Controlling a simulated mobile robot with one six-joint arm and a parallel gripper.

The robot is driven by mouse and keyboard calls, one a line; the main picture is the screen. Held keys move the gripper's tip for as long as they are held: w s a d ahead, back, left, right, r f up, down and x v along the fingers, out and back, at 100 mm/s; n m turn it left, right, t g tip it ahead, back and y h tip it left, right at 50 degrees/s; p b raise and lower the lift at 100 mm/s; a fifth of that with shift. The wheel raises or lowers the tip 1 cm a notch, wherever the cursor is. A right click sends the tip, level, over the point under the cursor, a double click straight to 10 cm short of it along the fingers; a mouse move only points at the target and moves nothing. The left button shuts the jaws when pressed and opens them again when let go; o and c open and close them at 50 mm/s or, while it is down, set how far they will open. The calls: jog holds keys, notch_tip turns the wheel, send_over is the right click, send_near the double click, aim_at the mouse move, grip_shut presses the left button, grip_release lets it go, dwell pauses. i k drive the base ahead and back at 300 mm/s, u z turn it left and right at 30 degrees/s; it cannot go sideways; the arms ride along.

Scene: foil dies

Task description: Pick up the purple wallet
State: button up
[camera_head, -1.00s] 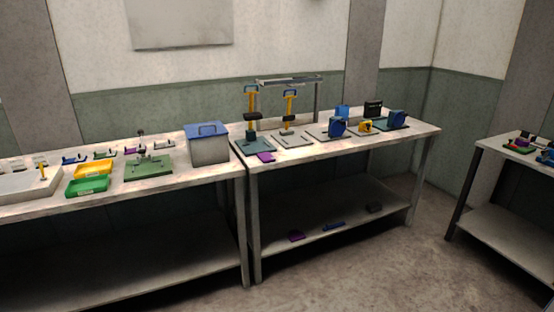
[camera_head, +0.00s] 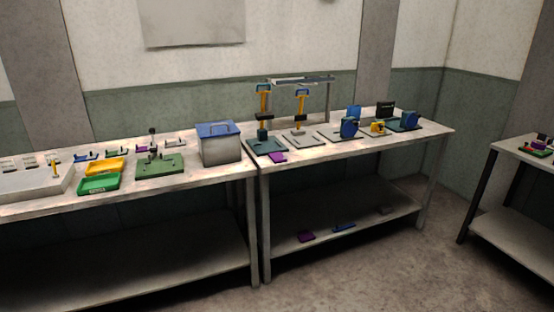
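A flat purple item (camera_head: 277,157) lies on the right bench top at its front edge, in front of a dark green press base. A second flat purple item (camera_head: 306,236) lies on the lower shelf of the same bench. Both are small here, and I cannot tell which is the wallet. My gripper is not in view.
The right bench (camera_head: 350,146) holds yellow-handled presses and blue devices. A grey box with a blue lid (camera_head: 220,143) stands on the left bench (camera_head: 205,176), beside green (camera_head: 100,184) and yellow trays. A third table (camera_head: 525,150) stands at right. Floor is clear between.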

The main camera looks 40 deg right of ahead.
aim_at(276, 157)
jog(key=z, duration=0.05)
jog(key=i, duration=1)
jog(key=u, duration=0.05)
